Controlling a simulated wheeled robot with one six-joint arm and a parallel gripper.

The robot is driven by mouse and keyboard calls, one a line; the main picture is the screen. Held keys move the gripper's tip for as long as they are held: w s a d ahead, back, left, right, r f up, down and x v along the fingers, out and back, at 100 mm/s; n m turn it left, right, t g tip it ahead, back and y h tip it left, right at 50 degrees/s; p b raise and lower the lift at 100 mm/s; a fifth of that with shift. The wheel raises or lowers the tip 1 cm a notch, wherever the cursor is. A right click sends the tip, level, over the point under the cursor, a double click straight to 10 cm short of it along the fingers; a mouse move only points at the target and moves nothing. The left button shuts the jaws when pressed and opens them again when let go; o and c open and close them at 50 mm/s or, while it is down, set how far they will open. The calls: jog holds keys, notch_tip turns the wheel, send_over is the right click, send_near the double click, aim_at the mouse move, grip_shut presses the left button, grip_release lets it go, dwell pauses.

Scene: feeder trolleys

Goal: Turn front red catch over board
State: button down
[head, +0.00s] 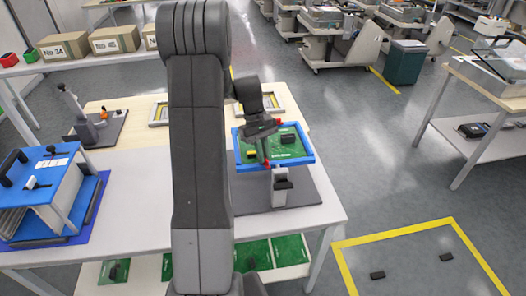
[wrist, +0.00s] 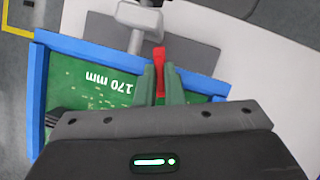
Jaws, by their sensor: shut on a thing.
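The green board (head: 281,153) sits in a blue frame (head: 308,141) on a stand at the table's right end. In the wrist view the board (wrist: 85,95) carries the text "170 mm", and the blue frame (wrist: 40,80) runs around it. The front red catch (wrist: 159,57) lies between the green fingers of my gripper (wrist: 160,72), which is shut on it at the frame's edge. In the head view my gripper (head: 266,160) is over the board and partly covers it. Another red catch (head: 280,122) shows at the frame's far edge.
A blue rack (head: 45,185) stands at the table's left. A grey fixture (head: 85,125) and empty frames (head: 262,103) are farther back. Green boards (head: 290,250) lie on the shelf below. Dark pieces (head: 377,275) lie on the floor inside a yellow outline (head: 400,234).

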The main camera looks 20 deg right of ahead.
jog(key=shift+d+m+y+p, duration=0.15)
jog(key=shift+m+y, duration=0.25)
jog(key=shift+m, duration=0.65)
jog(key=shift+m+y+p, duration=0.15)
jog(key=shift+m+y, duration=0.25)
jog(key=shift+m, duration=0.65)
jog(key=c, duration=1.5)
grip_release()
jog(key=shift+c, duration=0.2)
jog(key=b+v, duration=0.1)
jog(key=v, duration=1.3)
jog(key=shift+b, duration=0.35)
jog(key=shift+s+f, duration=0.15)
jog(key=shift+s, duration=0.05)
jog(key=p+x, duration=0.1)
jog(key=x, duration=1.2)
jog(key=shift+f+p, duration=0.3)
jog(key=shift+f, duration=0.05)
